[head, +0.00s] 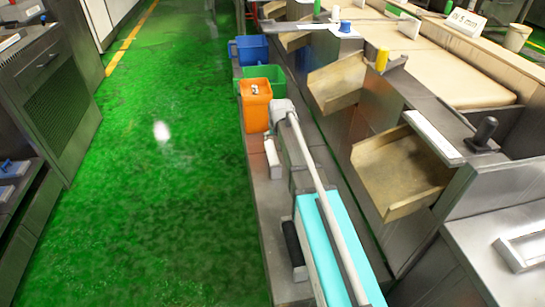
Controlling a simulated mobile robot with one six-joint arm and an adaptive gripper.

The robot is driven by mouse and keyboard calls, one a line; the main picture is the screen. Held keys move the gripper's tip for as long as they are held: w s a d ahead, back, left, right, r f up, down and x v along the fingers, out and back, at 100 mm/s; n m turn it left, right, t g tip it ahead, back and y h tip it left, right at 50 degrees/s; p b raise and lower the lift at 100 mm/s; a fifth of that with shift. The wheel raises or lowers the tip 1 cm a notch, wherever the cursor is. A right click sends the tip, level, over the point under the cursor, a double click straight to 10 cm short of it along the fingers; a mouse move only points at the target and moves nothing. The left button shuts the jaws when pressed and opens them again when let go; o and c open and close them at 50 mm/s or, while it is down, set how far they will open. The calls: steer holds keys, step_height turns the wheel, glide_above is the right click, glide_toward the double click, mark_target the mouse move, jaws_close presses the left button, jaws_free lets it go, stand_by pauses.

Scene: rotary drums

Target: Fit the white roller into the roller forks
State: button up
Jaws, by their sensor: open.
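A small white cylindrical piece (271,153) lies on the metal ledge just below the orange bin; it may be the white roller, but it is too small to be sure. A black cylinder (292,242) with a pale end lies along the left side of a long cyan surface (318,238). I cannot make out the roller forks for certain. A long pale tube with a rounded grey joint at its far end crosses above the cyan surface and hides part of it. I cannot see my gripper's fingers in this view.
Tan open chutes (400,172) jut out on the right. The green floor (150,190) on the left is clear, with metal cabinets beyond it.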

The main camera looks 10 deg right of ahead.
mark_target(272, 151)
steer(key=shift+b+x, duration=3.85)
steer(key=shift+x, duration=0.4)
steer(key=shift+f, duration=0.15)
steer(key=b+x, duration=0.3)
steer(key=shift+s+a, duration=0.2)
steer(key=shift+a, duration=0.1)
steer(key=shift+b+x, duration=0.95)
steer(key=shift+x, duration=0.1)
steer(key=shift+c, duration=0.2)
jaws_close()
